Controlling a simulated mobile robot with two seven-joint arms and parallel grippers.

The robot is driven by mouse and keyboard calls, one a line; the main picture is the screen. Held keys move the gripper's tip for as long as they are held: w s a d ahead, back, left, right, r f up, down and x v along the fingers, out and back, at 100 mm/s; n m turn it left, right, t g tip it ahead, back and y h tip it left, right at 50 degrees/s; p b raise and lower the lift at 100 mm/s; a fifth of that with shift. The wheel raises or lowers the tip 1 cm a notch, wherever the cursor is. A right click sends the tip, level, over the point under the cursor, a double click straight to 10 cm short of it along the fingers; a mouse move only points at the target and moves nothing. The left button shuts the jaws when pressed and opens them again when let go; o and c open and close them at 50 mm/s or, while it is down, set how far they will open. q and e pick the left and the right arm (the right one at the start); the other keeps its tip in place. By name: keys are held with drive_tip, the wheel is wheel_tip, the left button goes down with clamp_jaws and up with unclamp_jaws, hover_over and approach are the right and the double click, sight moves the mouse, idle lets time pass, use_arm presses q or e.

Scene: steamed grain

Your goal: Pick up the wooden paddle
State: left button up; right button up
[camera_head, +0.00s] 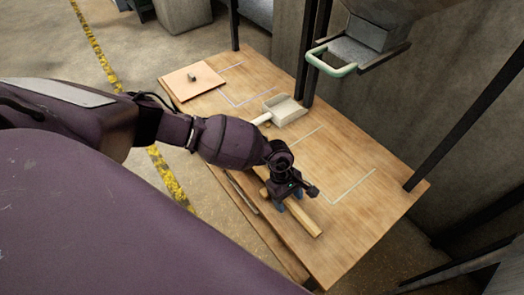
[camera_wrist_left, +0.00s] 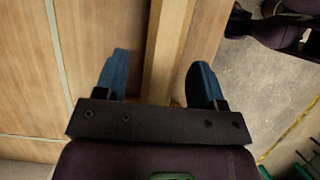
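The wooden paddle (camera_head: 303,217) is a long, narrow, light-wood piece lying near the front edge of the wooden table. Its far end is hidden under my left gripper (camera_head: 279,205) in the head view. In the left wrist view, the paddle (camera_wrist_left: 165,55) runs up between the two blue fingertips of my left gripper (camera_wrist_left: 158,78). The fingers are apart, one on each side, with a clear gap on the left and a smaller one on the right. The gripper is open and points down at the paddle. My right gripper is not in view.
The table (camera_head: 355,215) has pale outlines marked on it. A pale scoop-like box (camera_head: 287,111) with a handle lies behind my left wrist. A square board (camera_head: 193,80) lies at the far left. A pale green handle (camera_head: 330,64) juts out over the back edge near dark posts.

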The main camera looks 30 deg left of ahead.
use_arm(q)
clamp_jaws()
idle(0.4)
wheel_tip(320, 180, up, 7)
drive_tip(key=shift+w+f+p, duration=0.15)
drive_tip(key=shift+p, duration=0.7)
wheel_tip(320, 180, up, 13)
drive_tip(key=p, duration=0.2)
drive_tip(key=shift+r, duration=0.2)
